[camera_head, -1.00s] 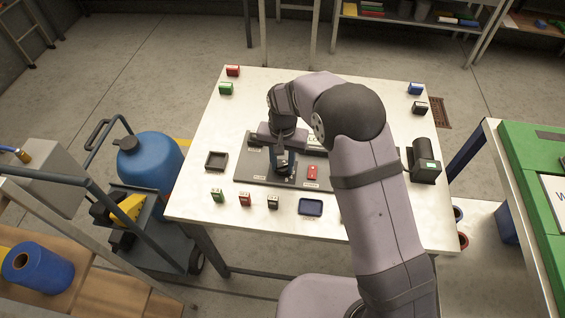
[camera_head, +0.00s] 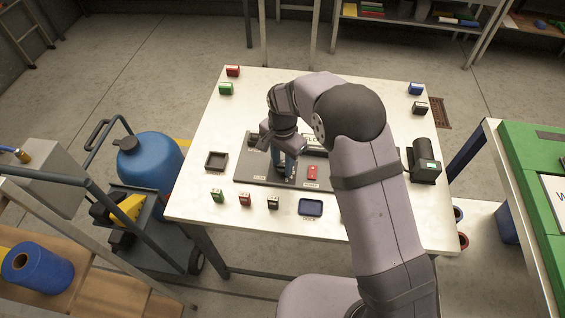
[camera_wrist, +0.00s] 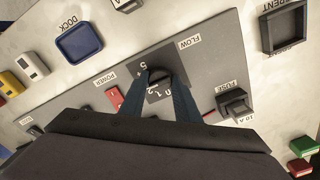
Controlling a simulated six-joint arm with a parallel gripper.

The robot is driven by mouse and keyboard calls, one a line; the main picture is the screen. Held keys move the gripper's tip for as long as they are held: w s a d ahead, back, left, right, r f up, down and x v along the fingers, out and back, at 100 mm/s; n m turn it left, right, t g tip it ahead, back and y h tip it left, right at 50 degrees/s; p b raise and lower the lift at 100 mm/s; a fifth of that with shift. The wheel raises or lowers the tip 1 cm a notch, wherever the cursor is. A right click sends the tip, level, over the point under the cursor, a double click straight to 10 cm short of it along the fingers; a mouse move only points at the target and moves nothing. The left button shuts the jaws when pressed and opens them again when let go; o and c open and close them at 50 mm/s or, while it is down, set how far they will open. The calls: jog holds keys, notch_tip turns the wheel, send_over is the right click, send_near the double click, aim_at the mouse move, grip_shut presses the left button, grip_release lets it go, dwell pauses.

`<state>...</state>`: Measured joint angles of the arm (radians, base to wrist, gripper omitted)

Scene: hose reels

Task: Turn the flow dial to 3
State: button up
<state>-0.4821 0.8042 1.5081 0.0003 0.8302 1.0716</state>
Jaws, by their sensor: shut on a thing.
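The flow dial (camera_wrist: 158,84) is a dark round knob on the grey panel (camera_wrist: 205,60), beside the FLOW label.
A red POWER switch (camera_wrist: 115,98) and a fuse holder (camera_wrist: 236,106) flank the dial closely. A blue DOCK tray (camera_wrist: 79,43) and a black square tray (camera_head: 216,161) lie off the panel. Several small coloured blocks stand around the white table (camera_head: 195,190).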

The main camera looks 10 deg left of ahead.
aim_at(283, 165)
jog(key=shift+w+r, duration=0.1)
jog(key=o, duration=1)
jog(key=shift+o, duration=0.2)
jog(key=shift+r+b, duration=1)
jog(key=shift+r, duration=2.65)
